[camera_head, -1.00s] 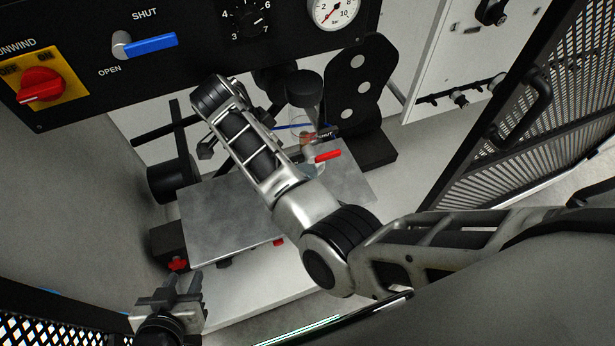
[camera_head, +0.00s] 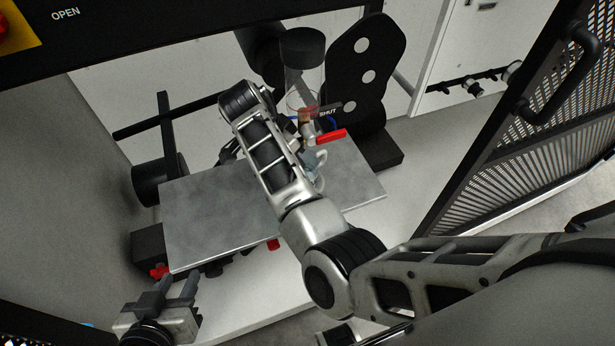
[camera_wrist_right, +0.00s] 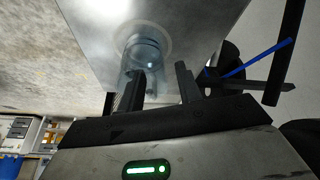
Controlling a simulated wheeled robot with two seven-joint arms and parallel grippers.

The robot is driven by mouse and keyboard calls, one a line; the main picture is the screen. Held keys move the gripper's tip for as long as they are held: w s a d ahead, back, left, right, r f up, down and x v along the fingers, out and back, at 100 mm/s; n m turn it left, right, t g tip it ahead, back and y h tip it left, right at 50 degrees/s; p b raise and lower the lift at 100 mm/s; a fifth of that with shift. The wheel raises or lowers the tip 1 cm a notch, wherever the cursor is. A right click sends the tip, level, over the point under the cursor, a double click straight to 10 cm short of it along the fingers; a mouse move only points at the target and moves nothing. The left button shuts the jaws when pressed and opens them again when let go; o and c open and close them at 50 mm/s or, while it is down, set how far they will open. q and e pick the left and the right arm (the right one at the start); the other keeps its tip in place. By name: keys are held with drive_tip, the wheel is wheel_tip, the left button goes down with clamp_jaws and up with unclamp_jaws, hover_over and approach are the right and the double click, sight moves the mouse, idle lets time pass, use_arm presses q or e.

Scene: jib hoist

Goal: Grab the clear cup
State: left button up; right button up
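The clear cup (camera_wrist_right: 147,52) stands on the grey metal plate (camera_wrist_right: 92,30) in the right wrist view. In the head view a bit of the cup (camera_head: 319,172) shows on the plate (camera_head: 215,225), beside my right forearm, which hides part of it. My right gripper (camera_wrist_right: 160,85) is open, its fingers pointing toward the cup. One finger overlaps the cup's near part; I cannot tell whether they touch. The right fingers are hidden in the head view. My left gripper (camera_head: 173,290) is open and empty at the lower left, near the plate's front edge.
A clear cylinder with a black cap (camera_head: 303,48) and a red-handled valve (camera_head: 330,136) stand above the plate's back. A mesh door (camera_head: 520,140) stands at the right. The plate's left half is clear.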

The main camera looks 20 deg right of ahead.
drive_tip(key=shift+f, duration=0.1)
clamp_jaws()
drive_tip(key=shift+d, duration=0.1)
idle(0.3)
